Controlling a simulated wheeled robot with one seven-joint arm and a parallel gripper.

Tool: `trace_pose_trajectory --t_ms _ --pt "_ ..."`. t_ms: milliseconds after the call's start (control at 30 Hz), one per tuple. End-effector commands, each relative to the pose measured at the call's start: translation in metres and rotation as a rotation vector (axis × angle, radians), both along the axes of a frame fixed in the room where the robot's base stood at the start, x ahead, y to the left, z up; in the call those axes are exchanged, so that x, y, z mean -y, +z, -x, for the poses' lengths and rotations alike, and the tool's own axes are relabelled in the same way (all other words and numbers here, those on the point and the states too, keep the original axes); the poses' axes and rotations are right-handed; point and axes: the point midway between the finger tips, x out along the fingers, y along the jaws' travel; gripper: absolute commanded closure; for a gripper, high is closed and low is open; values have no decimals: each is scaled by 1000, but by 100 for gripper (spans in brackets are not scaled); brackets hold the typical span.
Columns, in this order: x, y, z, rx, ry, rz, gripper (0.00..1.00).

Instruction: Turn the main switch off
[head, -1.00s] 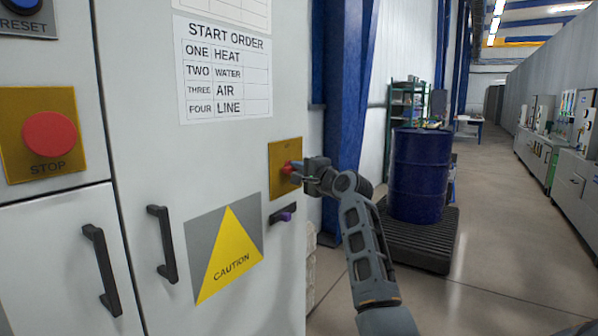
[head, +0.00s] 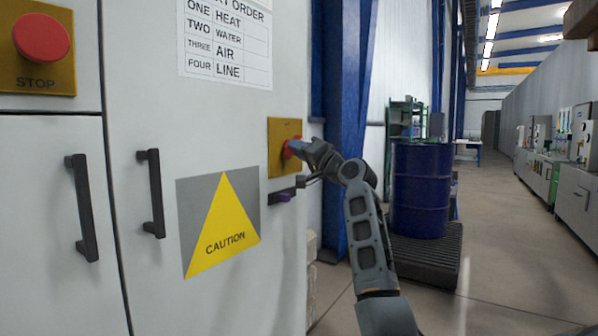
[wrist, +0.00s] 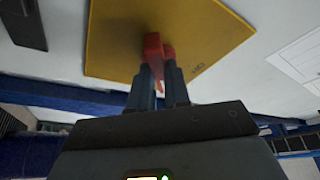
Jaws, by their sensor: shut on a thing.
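The main switch is a red knob (head: 288,151) on a yellow plate (head: 275,165) at the right edge of the grey cabinet door. In the wrist view the red knob (wrist: 153,45) stands out from the yellow plate (wrist: 110,50), with the fingers at it. My gripper (head: 297,148) is shut on the knob, coming from the right. In the wrist view the two dark fingers of my gripper (wrist: 159,75) close on the red handle. They hide part of it.
Below the plate is a dark latch with a purple end (head: 283,197). The door has a black handle (head: 152,193) and a caution sign (head: 222,225). A red stop button (head: 41,38) is at upper left. A blue drum (head: 421,190) stands behind my arm; open floor lies right.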

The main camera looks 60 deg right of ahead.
Motion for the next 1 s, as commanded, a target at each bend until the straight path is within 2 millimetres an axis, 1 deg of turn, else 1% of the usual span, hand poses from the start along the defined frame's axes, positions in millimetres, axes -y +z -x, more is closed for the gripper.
trace_pose_trajectory --t_ms 33,67,700,1000 --pt "1 -11 0 0 0 42 100" --pt "1 -12 0 0 1 66 100" --pt "5 -12 0 -1 1 606 100" --pt "7 -9 0 -3 2 803 100"
